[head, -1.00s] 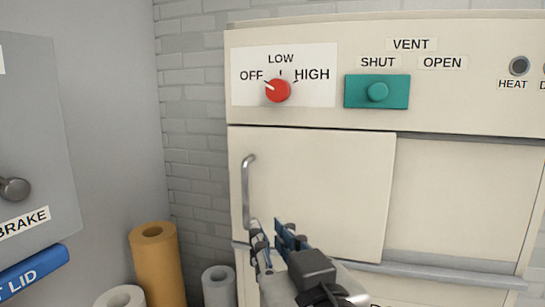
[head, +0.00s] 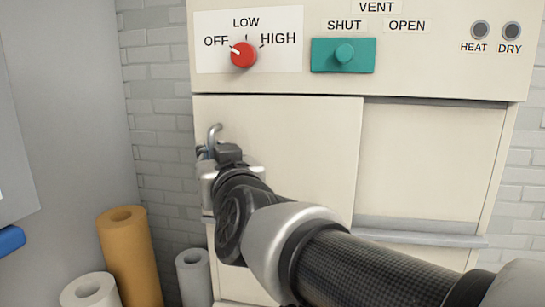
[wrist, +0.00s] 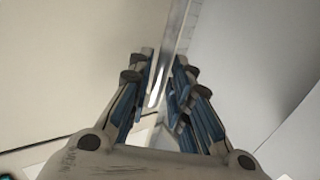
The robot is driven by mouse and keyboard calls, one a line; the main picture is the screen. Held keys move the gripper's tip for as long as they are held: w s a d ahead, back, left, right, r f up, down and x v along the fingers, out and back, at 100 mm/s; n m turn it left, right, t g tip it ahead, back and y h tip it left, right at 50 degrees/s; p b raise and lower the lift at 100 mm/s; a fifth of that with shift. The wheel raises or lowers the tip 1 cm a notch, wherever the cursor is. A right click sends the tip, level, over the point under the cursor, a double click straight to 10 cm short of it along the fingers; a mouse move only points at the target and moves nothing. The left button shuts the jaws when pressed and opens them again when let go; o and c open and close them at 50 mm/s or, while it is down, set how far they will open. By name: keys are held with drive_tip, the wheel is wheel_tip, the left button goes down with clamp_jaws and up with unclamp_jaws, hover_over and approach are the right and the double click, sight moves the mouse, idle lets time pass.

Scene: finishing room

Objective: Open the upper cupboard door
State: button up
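The upper cupboard door (head: 290,170) is a cream panel on the left of the cabinet, and it looks flush in its frame. Its grey bar handle (head: 213,134) stands at the door's left edge. Only its bent top shows in the head view; my arm hides the rest. In the wrist view the handle (wrist: 177,30) runs down between the two blue-padded fingers. My gripper (wrist: 164,72) has its fingers close together, one on each side of the bar, and looks shut on it. In the head view the gripper (head: 204,152) is mostly hidden behind my wrist.
Above the door are a red knob (head: 243,55) and a teal vent slider (head: 343,55). A recessed panel (head: 430,160) lies right of the door, with a grey rail (head: 420,238) below it. Orange (head: 128,255) and grey (head: 192,278) rolls stand at lower left by the brick wall.

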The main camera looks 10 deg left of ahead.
drive_tip(key=shift+x, duration=0.95)
drive_tip(key=shift+c, duration=0.6)
clamp_jaws()
